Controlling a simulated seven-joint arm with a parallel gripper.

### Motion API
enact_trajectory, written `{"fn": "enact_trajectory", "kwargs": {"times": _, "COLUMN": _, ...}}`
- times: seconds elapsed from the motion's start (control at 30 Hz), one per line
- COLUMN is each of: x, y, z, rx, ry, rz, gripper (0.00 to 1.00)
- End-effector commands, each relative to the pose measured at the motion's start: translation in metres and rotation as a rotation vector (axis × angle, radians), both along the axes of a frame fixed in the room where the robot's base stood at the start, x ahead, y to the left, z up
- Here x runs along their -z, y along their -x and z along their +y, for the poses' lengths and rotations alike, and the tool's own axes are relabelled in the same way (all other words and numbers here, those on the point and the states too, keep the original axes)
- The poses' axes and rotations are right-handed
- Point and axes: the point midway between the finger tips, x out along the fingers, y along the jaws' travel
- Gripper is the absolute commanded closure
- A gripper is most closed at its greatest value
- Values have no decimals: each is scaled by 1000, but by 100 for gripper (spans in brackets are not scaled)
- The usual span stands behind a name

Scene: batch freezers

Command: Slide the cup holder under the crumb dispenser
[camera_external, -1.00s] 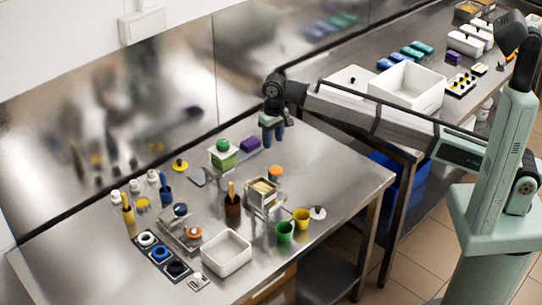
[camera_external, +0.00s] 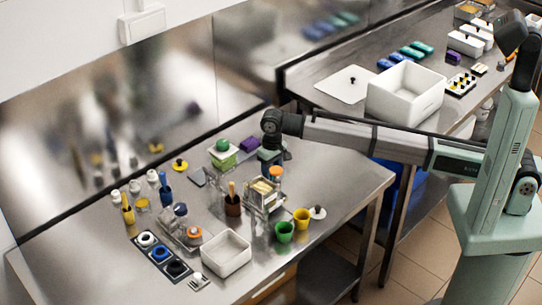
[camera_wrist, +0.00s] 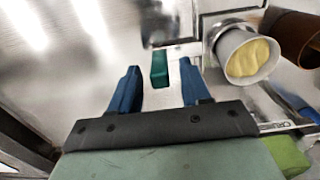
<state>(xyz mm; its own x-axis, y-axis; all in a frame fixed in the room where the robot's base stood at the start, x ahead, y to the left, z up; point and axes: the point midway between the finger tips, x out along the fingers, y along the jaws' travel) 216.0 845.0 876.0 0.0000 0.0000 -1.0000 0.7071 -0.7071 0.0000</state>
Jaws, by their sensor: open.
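The crumb dispenser (camera_external: 262,197) is a clear, framed unit with yellow crumbs, right of centre on the near table. In the wrist view a pale round container of yellow crumbs (camera_wrist: 247,56) shows at upper right. A teal upright tab (camera_wrist: 159,68) stands on a flat metal piece beside it; this appears to be the cup holder's handle. My gripper (camera_external: 268,168) is low behind the dispenser, its fingertips largely hidden there. In the wrist view my gripper (camera_wrist: 157,85) is open, blue fingers either side of the tab, with gaps on both sides. Most of the holder is hidden.
A brown pot (camera_external: 232,205) stands left of the dispenser. A white tray (camera_external: 227,253) lies nearer the front edge.

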Motion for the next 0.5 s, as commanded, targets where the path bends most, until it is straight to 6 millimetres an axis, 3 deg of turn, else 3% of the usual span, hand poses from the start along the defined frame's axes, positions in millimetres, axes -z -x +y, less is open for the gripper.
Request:
{"fn": "enact_trajectory", "kwargs": {"times": 0.2, "x": 19, "y": 0, "z": 0, "rx": 0, "ry": 1, "rz": 1, "gripper": 53}}
{"fn": "enact_trajectory", "kwargs": {"times": 0.5, "x": 23, "y": 0, "z": 0, "rx": 0, "ry": 0, "rz": 0, "gripper": 53}}
